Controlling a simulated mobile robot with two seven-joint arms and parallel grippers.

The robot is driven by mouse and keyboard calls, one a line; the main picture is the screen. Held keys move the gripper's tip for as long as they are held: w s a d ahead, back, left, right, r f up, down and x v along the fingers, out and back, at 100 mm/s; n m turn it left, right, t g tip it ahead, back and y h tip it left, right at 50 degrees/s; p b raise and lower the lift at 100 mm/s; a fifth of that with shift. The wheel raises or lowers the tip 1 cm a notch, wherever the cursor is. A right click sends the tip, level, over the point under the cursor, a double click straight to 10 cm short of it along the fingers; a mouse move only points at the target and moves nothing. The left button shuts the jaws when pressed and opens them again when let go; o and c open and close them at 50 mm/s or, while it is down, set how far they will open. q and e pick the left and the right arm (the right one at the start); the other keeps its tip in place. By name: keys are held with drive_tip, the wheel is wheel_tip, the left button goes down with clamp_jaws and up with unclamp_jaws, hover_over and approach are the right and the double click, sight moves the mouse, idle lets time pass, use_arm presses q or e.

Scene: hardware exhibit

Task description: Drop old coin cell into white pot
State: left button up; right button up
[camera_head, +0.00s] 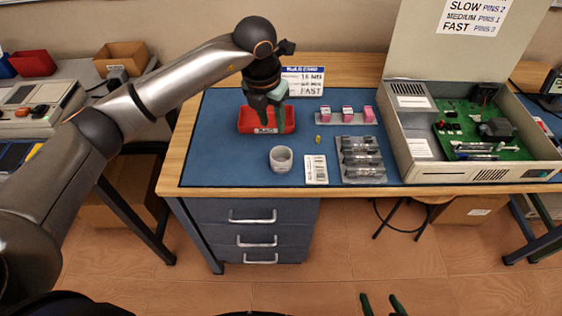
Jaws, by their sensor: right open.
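The white pot (281,160) stands upright on the blue mat, near its front edge. A red tray (246,124) with a white label lies behind it. My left gripper (268,116) points down over the red tray, its dark green fingers at or inside it. I cannot tell whether they hold anything. I cannot make out a coin cell; the fingers hide part of the tray. My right gripper (382,304) is at the bottom edge, open, in front of the table and over the floor.
A small yellow item (318,139) and a white label card (316,169) lie right of the pot. Pink-topped blocks (348,114) and a dark tray of cylinders (361,160) are further right. An open case with a green board (484,125) fills the right side.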

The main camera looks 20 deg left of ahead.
use_arm(q)
drive_tip(key=v, duration=0.6)
drive_tip(key=shift+r+b, duration=0.25)
drive_tip(key=shift+b, duration=0.05)
drive_tip(key=shift+f, duration=0.1)
